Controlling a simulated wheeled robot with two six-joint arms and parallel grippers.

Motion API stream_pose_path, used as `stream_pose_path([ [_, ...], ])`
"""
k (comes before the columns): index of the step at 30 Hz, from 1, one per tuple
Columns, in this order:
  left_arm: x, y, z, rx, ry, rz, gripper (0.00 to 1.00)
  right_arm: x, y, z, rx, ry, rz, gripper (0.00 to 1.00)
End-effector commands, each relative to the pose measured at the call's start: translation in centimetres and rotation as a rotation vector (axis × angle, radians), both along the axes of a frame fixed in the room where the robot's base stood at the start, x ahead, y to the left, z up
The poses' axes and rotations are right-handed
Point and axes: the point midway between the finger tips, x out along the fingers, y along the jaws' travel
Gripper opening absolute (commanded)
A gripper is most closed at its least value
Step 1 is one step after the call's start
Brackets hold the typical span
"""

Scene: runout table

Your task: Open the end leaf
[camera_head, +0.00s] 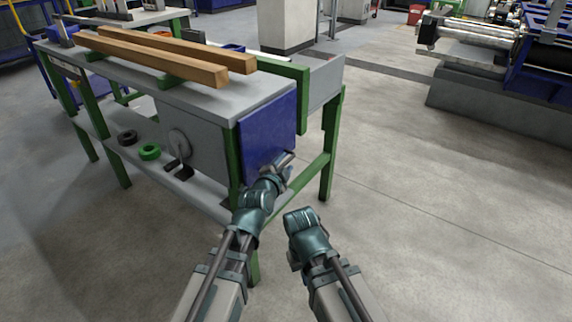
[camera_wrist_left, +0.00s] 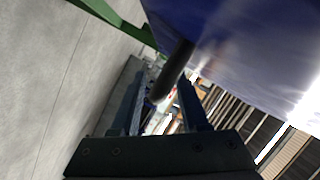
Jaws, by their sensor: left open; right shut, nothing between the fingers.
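The end leaf (camera_head: 268,135) is a blue panel hanging down at the near end of the table. In the left wrist view its blue face (camera_wrist_left: 245,50) fills the upper right. A dark rounded bar, seemingly the leaf's handle (camera_wrist_left: 171,72), sticks out from it between the fingers of my left gripper (camera_wrist_left: 163,82). My left gripper (camera_head: 284,163) is open at the leaf's lower right part; contact with the bar cannot be told. My right gripper (camera_head: 300,225) is shut and empty, lower and to the right, apart from the leaf. Its fingertips are hard to make out.
The grey table (camera_head: 215,95) on green legs carries two wooden beams (camera_head: 165,58). A green ring (camera_head: 149,152) and a dark ring (camera_head: 127,138) lie on the lower shelf, near a grey crank wheel (camera_head: 179,143).

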Motion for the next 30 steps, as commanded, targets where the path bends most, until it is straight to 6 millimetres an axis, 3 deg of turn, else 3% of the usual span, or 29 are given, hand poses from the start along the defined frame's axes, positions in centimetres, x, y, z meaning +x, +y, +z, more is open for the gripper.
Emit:
stream_pose_path([
  [8, 0.1, -0.01, -0.02, 0.0, 0.0, 0.0, 0.45, 0.0, 0.0, -0.02, 0.0, 0.0, 0.0, 0.0],
  [16, 0.09, -0.01, -0.02, 0.0, 0.0, 0.0, 0.0, 0.0, 0.0, -0.02, 0.0, 0.0, 0.0, 0.0],
  [30, 0.09, 0.0, -0.01, 0.0, 0.0, 0.0, 0.0, 0.0, 0.0, -0.02, 0.0, 0.0, 0.0, 0.0],
])
